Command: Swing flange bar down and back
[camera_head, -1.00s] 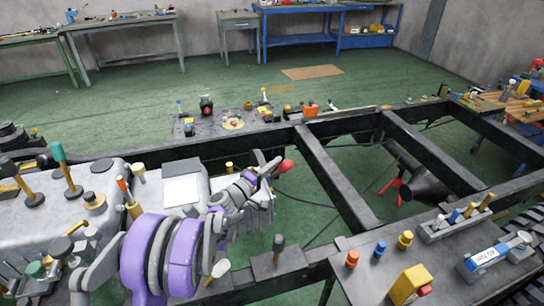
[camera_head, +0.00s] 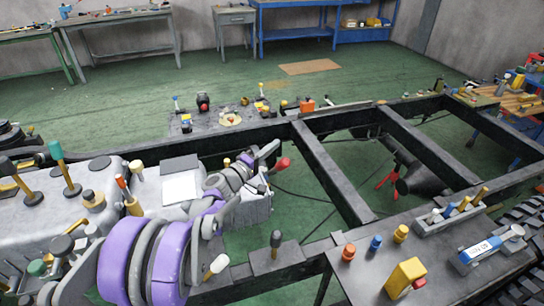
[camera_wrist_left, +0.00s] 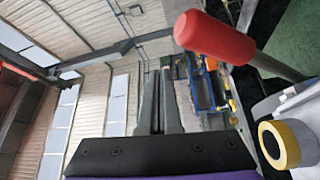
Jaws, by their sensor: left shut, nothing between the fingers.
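A bar with a red grip, which I take to be the flange bar (camera_head: 282,164), is at the right side of the grey housing. Its red end shows large in the left wrist view (camera_wrist_left: 214,37), with a grey rod running to the lower right. My left gripper (camera_head: 271,149) is just beside and above the red grip. In the left wrist view its two fingers (camera_wrist_left: 160,98) are together with nothing between them, left of the red grip. I cannot tell whether they touch the bar. The wrist hides part of the housing behind it. My right gripper is not in view.
Black chassis rails (camera_head: 335,178) surround open gaps. The grey housing (camera_head: 30,210) carries several upright handled parts. A side table (camera_head: 440,260) at the lower right holds a yellow block (camera_head: 405,278) and a blue-and-white tool (camera_head: 482,249). A yellow-and-white ring (camera_wrist_left: 280,145) is near the gripper.

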